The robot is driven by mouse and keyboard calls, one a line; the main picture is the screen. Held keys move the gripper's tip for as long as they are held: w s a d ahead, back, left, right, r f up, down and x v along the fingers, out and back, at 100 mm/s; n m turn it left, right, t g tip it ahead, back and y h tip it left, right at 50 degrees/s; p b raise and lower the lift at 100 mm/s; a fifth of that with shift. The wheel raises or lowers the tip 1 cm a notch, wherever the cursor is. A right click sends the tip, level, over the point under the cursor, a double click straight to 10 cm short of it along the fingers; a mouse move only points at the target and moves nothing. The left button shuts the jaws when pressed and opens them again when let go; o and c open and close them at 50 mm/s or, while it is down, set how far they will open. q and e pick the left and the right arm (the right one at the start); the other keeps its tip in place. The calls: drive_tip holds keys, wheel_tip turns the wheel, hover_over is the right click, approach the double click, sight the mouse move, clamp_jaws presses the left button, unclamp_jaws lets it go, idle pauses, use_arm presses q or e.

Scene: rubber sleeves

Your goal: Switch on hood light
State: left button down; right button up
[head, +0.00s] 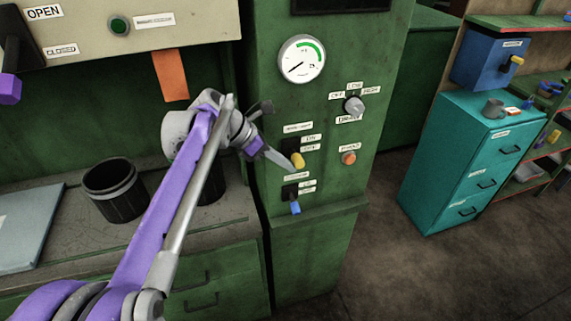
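The green control column (333,205) carries two toggle switches. The upper one has a yellow-tipped lever (297,160), under a small label with ON and another tag beside it. The lower one has a blue-tipped lever (294,208) that points down. Their name labels are too small to read surely, so I cannot tell which is the hood light. My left gripper (279,136) is in front of the column with its fingers spread, empty. Its lower fingertip is close beside the yellow lever; I cannot tell whether they touch. My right gripper is not in view.
A round gauge (302,58), a grey rotary knob (354,106) and an orange button (348,158) are on the same column. A black cup (114,190) stands on the bench at left. A teal drawer cabinet (466,165) stands right, beyond open floor.

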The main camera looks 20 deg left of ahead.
use_arm(q)
drive_tip(key=shift+r, duration=0.5)
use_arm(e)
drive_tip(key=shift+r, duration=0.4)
use_arm(q)
drive_tip(key=shift+w+r+p, duration=0.2)
drive_tip(key=shift+r+p, duration=0.45)
drive_tip(key=shift+r, duration=0.2)
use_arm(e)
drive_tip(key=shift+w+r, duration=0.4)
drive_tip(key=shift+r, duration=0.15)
use_arm(q)
wheel_tip(320, 180, down, 5)
drive_tip(key=s+a+b, duration=0.1)
drive_tip(key=s+b, duration=0.1)
drive_tip(key=w+v, duration=0.1)
drive_tip(key=v, duration=0.9)
drive_tip(key=shift+a+r, duration=0.15)
drive_tip(key=shift+a, duration=0.3)
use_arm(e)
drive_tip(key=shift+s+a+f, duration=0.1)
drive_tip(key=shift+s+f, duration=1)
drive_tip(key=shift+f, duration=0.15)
